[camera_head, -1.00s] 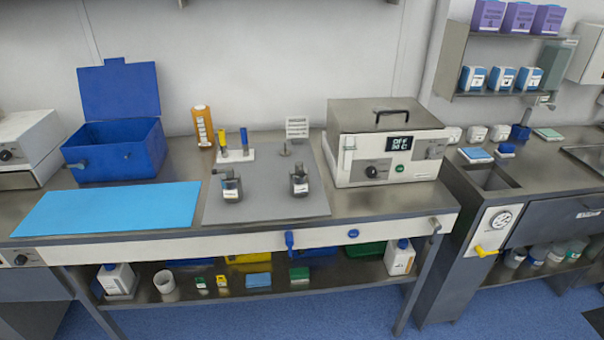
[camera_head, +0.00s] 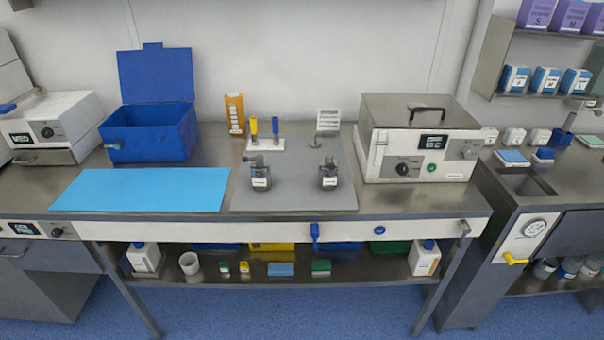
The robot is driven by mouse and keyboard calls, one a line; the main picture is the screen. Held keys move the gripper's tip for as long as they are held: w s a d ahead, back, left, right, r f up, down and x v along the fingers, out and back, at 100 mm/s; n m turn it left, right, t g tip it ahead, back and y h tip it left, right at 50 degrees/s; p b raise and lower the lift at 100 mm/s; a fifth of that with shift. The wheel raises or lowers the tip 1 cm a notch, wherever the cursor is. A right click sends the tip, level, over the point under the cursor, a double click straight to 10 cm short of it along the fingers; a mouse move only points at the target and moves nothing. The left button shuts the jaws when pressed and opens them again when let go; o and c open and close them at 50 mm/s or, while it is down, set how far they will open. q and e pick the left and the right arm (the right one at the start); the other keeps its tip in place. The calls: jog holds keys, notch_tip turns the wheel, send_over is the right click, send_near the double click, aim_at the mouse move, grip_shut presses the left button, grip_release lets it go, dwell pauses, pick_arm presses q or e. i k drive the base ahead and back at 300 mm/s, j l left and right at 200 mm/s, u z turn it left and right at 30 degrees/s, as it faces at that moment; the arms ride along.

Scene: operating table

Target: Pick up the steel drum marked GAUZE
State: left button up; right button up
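Two small dark steel drums with white labels stand upright on the grey mat (camera_head: 293,198) in the head view. One is the left drum (camera_head: 260,178); the other is the right drum (camera_head: 328,181). Each has a knob or fitting on top. The label print is too small to read, so I cannot tell which one is marked GAUZE. Neither of my grippers is in view, and nothing touches the drums.
A blue sheet (camera_head: 142,190) and an open blue box (camera_head: 150,135) are left of the mat. A white stand with yellow and blue handles (camera_head: 264,143) and an orange container (camera_head: 235,114) are behind. A steel unit with a display (camera_head: 417,150) stands right.

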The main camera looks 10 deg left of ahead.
aim_at(327, 179)
jog(key=i+l+u, duration=0.15)
jog(key=u, duration=0.15)
jog(key=i+l+u, duration=0.15)
jog(key=l+u, duration=0.15)
jog(key=i+l+u, duration=0.1)
jog(key=l+u, duration=0.15)
jog(key=l, duration=0.15)
